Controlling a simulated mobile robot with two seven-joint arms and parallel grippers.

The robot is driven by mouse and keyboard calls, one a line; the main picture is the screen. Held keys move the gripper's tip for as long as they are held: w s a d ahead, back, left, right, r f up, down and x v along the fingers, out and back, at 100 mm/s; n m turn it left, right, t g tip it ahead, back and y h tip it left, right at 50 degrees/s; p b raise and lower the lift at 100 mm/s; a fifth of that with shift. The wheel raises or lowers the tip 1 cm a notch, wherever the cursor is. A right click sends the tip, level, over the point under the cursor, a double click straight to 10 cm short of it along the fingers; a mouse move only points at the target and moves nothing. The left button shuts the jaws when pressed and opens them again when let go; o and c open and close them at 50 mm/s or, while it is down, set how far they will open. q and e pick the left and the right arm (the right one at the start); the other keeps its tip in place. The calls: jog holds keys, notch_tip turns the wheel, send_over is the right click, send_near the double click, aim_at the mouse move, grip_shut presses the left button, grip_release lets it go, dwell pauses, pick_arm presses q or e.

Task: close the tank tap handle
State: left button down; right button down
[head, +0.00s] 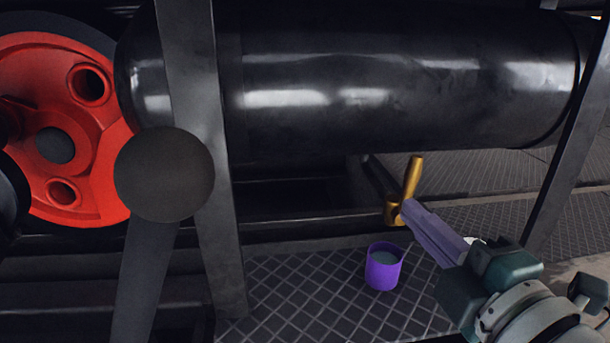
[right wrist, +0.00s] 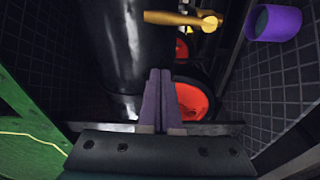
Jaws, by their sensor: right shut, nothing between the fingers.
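The brass tap handle (head: 412,177) stands nearly upright, leaning slightly right, beneath the black tank (head: 400,85). In the right wrist view the tap handle (right wrist: 180,18) lies across the top of the picture. My right gripper (head: 408,208) is shut and empty, its purple fingers pointing up-left at the foot of the tap in the head view. In the right wrist view my right gripper (right wrist: 160,72) shows its fingers together, with a gap in the picture between their tips and the handle. Whether they touch the tap is unclear. My left gripper is out of view.
A purple cup (head: 383,281) with greyish contents stands on the tread-plate floor (head: 290,300), below and left of the tap. A dark upright post (head: 200,130) and a red wheel (head: 105,155) are at left. A slanted post (head: 570,140) is at right.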

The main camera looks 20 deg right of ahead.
aim_at(409, 189)
jog(key=w+d+b, duration=0.4)
jog(key=w+b, duration=0.1)
jog(key=w, duration=0.3)
jog(key=shift+w+d, duration=0.15)
jog(key=shift+d, duration=0.15)
jog(key=shift+w+f, duration=0.1)
jog(key=shift+d, duration=0.1)
dwell(0.4)
